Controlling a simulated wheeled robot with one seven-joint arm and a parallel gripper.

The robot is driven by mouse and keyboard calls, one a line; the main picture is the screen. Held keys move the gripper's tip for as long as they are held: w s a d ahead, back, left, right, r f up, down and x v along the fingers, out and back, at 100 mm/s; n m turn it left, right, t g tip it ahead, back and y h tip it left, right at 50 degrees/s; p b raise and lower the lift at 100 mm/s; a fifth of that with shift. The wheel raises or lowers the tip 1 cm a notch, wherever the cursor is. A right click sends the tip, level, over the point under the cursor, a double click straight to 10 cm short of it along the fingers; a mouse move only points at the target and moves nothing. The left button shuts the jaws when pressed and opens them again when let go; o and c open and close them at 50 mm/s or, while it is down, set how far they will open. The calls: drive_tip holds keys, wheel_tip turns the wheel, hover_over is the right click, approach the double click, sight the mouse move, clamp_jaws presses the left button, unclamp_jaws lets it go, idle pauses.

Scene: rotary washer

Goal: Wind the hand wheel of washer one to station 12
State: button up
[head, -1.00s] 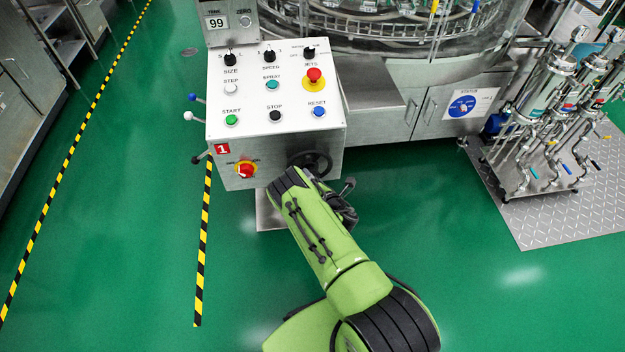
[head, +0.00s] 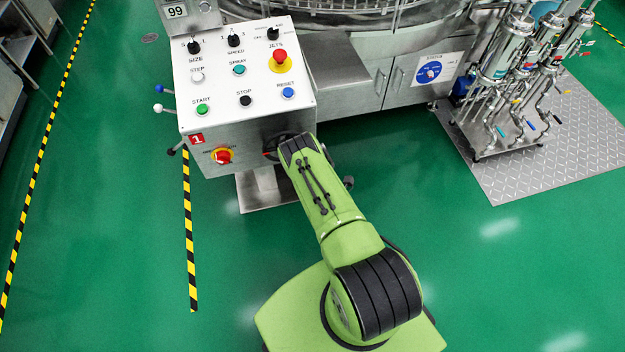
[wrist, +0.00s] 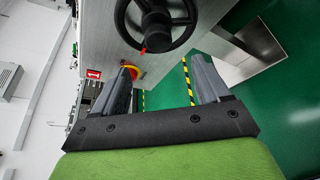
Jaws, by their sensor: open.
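The control box of washer one (head: 240,90), marked with a red "1" plate (head: 196,139), stands at upper left in the head view. Its black hand wheel (wrist: 122,22) shows at the top of the wrist view, with a dark hub and a small red mark. In the head view my arm hides most of the wheel. My gripper (wrist: 160,78) is open and empty, its two fingers apart, with the wheel beyond the fingertips and apart from them. A round blue station dial (head: 429,72) is on a white plate on the cabinet; its reading is too small to tell.
A red and yellow rotary switch (head: 222,156) sits left of the wheel. Lever knobs (head: 160,107) stick out from the box's left side. Green floor around is clear.

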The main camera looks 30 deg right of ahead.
drive_tip(key=p+v, duration=0.4)
drive_tip(key=p, duration=0.3)
drive_tip(key=shift+r, duration=0.15)
